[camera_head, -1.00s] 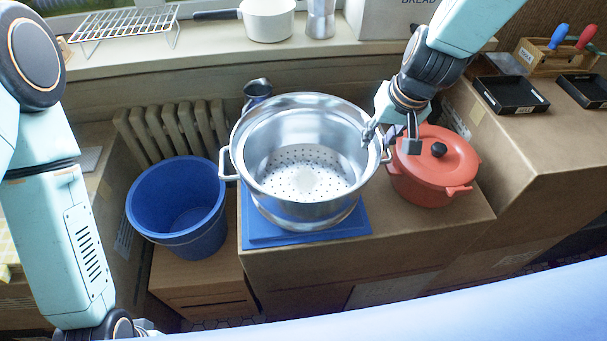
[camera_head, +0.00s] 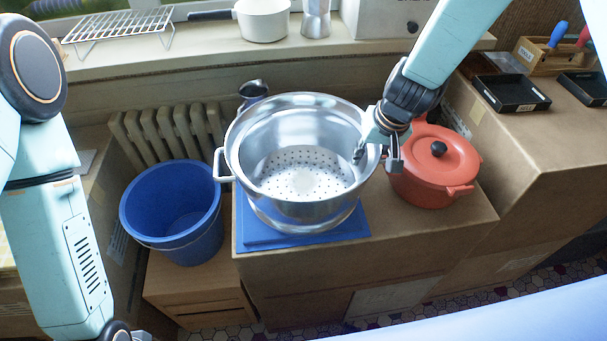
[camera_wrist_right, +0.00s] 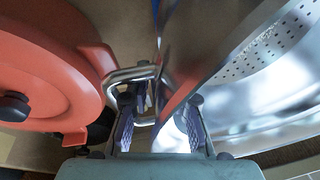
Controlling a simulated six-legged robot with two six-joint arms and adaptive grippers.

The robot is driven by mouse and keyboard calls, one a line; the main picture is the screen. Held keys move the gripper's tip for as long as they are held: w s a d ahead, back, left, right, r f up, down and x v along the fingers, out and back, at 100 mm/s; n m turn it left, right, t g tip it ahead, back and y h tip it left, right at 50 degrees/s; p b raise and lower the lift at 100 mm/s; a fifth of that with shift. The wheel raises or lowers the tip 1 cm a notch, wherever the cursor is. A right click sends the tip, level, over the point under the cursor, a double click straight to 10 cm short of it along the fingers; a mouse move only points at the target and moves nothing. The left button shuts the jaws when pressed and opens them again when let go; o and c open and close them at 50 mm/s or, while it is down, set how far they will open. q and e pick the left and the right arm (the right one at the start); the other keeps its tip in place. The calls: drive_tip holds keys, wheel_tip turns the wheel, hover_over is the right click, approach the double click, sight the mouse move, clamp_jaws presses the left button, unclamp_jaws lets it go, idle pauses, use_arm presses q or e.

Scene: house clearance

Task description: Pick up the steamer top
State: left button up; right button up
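The steamer top (camera_head: 305,196) is a shiny metal pot with a perforated bottom, standing on a blue board (camera_head: 300,240) on a cardboard box. Its left handle (camera_head: 221,165) is free. My right gripper (camera_head: 377,157) is at its right rim, one finger on the inner side and one outside. In the right wrist view my right gripper (camera_wrist_right: 160,128) is open, with the steamer wall and the wire side handle (camera_wrist_right: 128,76) between its spread fingers. Whether the fingers touch them I cannot tell. My left arm shows at the left edge; its fingers are out of view.
A red lidded pot (camera_head: 435,170) stands close to the right of my right gripper. A blue bucket (camera_head: 172,205) stands at left before a radiator (camera_head: 165,130). A white saucepan (camera_head: 263,20) and a wire rack (camera_head: 120,25) are on the sill. Black trays (camera_head: 512,95) lie at right.

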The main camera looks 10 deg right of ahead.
drive_tip(key=shift+a, duration=0.15)
clamp_jaws()
drive_tip(key=shift+r, duration=0.1)
idle(0.3)
